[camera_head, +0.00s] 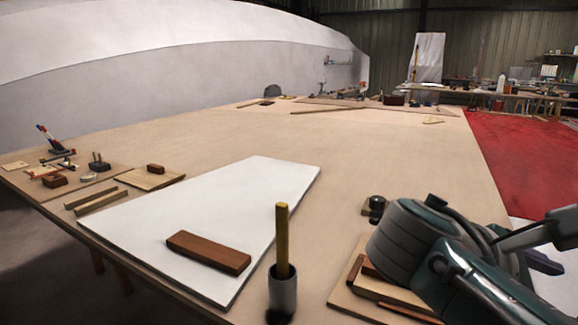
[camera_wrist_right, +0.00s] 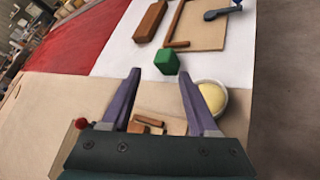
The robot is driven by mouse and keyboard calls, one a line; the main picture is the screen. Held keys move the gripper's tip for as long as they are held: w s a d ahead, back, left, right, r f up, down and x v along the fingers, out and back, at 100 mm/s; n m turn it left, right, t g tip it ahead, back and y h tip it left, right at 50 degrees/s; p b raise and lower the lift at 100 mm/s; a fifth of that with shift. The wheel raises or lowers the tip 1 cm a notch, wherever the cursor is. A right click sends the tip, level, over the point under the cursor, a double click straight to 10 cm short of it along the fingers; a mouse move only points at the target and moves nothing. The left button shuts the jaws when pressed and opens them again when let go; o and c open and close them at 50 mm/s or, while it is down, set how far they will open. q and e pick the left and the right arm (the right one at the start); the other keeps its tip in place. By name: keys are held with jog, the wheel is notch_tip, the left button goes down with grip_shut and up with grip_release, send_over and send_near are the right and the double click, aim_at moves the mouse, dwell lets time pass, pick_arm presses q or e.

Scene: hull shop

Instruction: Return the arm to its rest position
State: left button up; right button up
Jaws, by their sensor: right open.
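My right arm comes in at the lower right of the head view, over the right part of the large workbench (camera_head: 400,150). Its gripper is mostly hidden there behind my own arm links. In the right wrist view my right gripper (camera_wrist_right: 160,82) shows two purple fingers spread apart, with nothing held between them. A green block (camera_wrist_right: 167,62) lies just beyond the fingertips on a white sheet (camera_wrist_right: 115,55). A white bowl with yellow contents (camera_wrist_right: 211,98) sits beside the right-hand finger. My left gripper is in neither view.
A wooden block (camera_head: 208,252) lies on a white board (camera_head: 250,195). A grey cup with an upright stick (camera_head: 283,240) stands at the front edge. Small wooden pieces (camera_wrist_right: 148,124) lie below my fingers. The bench middle is clear; a red floor (camera_head: 530,150) lies right.

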jog(key=s+a+r+m+t+y+p, duration=0.1)
jog(key=s+a+m+y+p, duration=0.15)
jog(key=s+y+p, duration=0.2)
jog(key=s+a+r+m+y+p, duration=0.2)
jog(key=s+m+y+p, duration=0.1)
jog(key=s+p, duration=0.25)
jog(key=s+a+r+m+t+y+p, duration=0.1)
jog(key=s+a+r+m+y+p, duration=0.1)
jog(key=s+a+r+y+p, duration=0.3)
jog(key=s+a+r+m+t+y+p, duration=0.1)
jog(key=s+a+r+m+p, duration=0.2)
jog(key=r, duration=0.4)
notch_tip(320, 180, up, 37)
jog(key=n+p, duration=0.1)
jog(key=p, duration=3.6)
jog(key=shift+w+a+p, duration=0.2)
jog(key=shift+w+p, duration=0.15)
jog(key=shift+w, duration=0.1)
jog(key=shift+f+n, duration=0.1)
jog(key=shift+n, duration=0.15)
